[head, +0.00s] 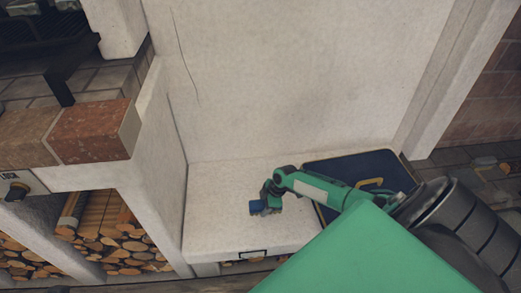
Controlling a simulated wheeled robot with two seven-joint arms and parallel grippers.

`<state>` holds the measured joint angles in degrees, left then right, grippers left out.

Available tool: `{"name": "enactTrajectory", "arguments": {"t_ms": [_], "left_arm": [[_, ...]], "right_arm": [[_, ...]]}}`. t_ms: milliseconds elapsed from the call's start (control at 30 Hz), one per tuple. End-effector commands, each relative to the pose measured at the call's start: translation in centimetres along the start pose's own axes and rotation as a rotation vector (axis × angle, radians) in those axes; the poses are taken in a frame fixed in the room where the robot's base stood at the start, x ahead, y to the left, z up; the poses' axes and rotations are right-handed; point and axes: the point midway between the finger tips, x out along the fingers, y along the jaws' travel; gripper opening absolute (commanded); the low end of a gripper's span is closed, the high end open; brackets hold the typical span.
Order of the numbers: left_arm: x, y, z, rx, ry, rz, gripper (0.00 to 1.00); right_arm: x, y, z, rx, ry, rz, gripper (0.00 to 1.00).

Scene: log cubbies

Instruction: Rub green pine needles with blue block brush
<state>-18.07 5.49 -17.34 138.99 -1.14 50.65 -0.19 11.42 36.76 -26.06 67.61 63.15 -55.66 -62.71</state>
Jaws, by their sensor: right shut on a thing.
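My right gripper (268,202) is over the pale ledge (212,219) in the lower middle of the head view. It is shut on a small blue thing, which I take for the blue block brush (256,208). The brush is at the gripper's left side, and much of it is hidden by the fingers. I cannot tell whether it touches the ledge. I cannot make out any green pine needles. My left gripper is not in view.
A pale wall (290,80) rises behind. Brick-edged masonry (92,130) and cubbies of cut logs (112,240) are at left. The ledge's left part is bare.

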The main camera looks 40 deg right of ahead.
Motion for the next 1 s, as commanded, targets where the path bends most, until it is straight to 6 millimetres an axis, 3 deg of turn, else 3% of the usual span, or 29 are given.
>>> {"name": "enactTrajectory", "arguments": {"t_ms": [267, 800, 1000], "left_arm": [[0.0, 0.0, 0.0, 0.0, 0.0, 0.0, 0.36], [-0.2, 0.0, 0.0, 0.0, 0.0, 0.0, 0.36], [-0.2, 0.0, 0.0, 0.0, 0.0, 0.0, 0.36]], "right_arm": [[0.1, -0.1, -0.1, 0.0, -0.002, -0.001, 0.25], [1.7, -0.1, -3.8, 0.0, 0.0, -0.002, 0.25], [1.9, -0.1, -4.2, 0.0, -0.001, -0.002, 0.25]]}}
